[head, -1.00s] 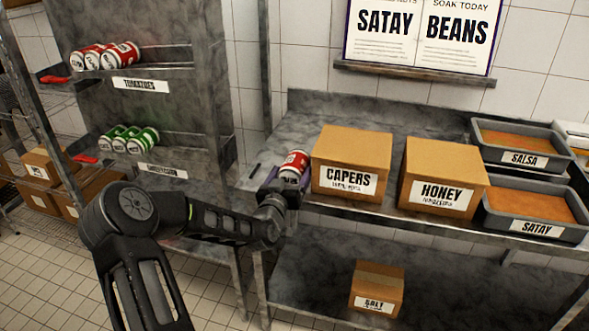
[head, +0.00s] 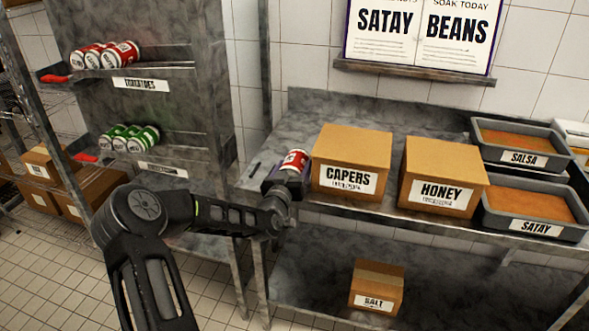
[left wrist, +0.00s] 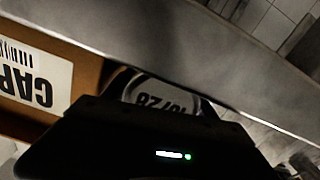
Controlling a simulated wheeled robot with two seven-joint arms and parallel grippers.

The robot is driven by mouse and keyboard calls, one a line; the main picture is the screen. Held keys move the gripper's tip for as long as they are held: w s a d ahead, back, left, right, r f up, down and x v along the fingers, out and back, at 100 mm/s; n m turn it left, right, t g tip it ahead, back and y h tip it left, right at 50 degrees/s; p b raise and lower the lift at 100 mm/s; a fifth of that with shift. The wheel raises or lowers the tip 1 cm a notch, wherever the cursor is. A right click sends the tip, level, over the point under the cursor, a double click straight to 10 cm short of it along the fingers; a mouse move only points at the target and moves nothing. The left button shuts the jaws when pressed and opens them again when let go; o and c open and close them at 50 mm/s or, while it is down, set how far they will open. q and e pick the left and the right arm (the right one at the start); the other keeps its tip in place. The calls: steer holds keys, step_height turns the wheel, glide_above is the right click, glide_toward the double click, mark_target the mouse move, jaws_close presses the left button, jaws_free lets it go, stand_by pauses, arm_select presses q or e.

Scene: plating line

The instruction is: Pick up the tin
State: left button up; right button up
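A red tin with a white top band (head: 295,160) is at the left end of the steel counter, beside the capers box. My left gripper (head: 288,178) is at the tin, with its fingers on both sides of it. In the left wrist view the tin's pale end with printed digits (left wrist: 160,95) shows between the dark fingers, which look closed against it. The gripper body hides the tin's lower part, so I cannot tell whether it is clear of the counter. My right gripper is not in view.
A salt box (head: 376,287) is on the lower shelf. A rack at left holds red tins (head: 105,55) and green tins (head: 130,138).

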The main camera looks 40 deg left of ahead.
mark_target(294, 158)
arm_select(q)
steer(key=shift+r, duration=0.1)
jaws_close()
stand_by(0.4)
steer(key=shift+r, duration=0.15)
step_height(294, 158, up, 18)
steer(key=b, duration=0.1)
stand_by(0.6)
stand_by(0.5)
